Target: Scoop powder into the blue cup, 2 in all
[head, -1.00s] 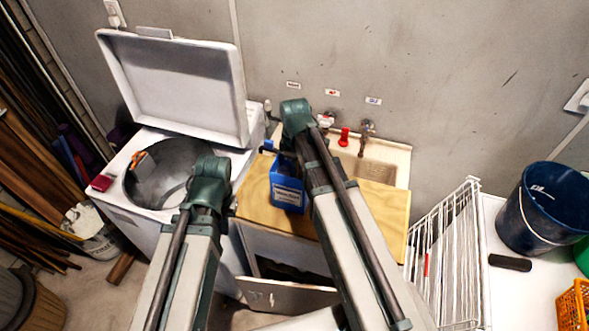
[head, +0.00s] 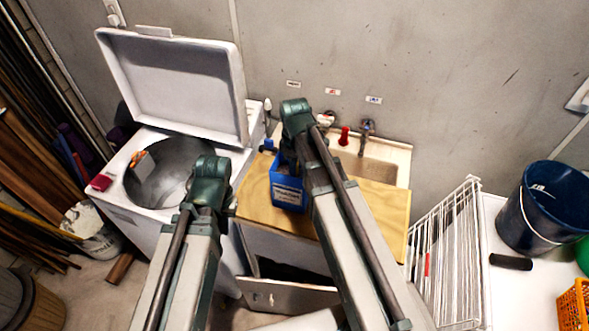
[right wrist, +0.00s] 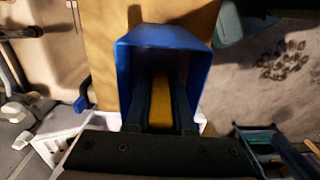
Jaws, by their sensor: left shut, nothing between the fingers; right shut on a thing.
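A blue open-topped box (head: 287,190) with a white label stands on the wooden board, and it fills the middle of the right wrist view (right wrist: 165,36). My right gripper (right wrist: 160,82) reaches down into the box and is shut on a yellow strip (right wrist: 160,102), apparently the scoop's handle. The scoop's bowl and the powder are hidden. A small blue object (head: 268,145), possibly the blue cup, is behind and left of the box, and shows in the right wrist view (right wrist: 82,103). My right arm hides its gripper in the head view. My left gripper is hidden behind its arm.
An open white washer (head: 125,215) stands left of the wooden board (head: 385,215). A sink (head: 380,172) with taps and a red object (head: 344,136) lie behind the board. A white rack (head: 440,250) and dark blue bucket (head: 545,215) are at right.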

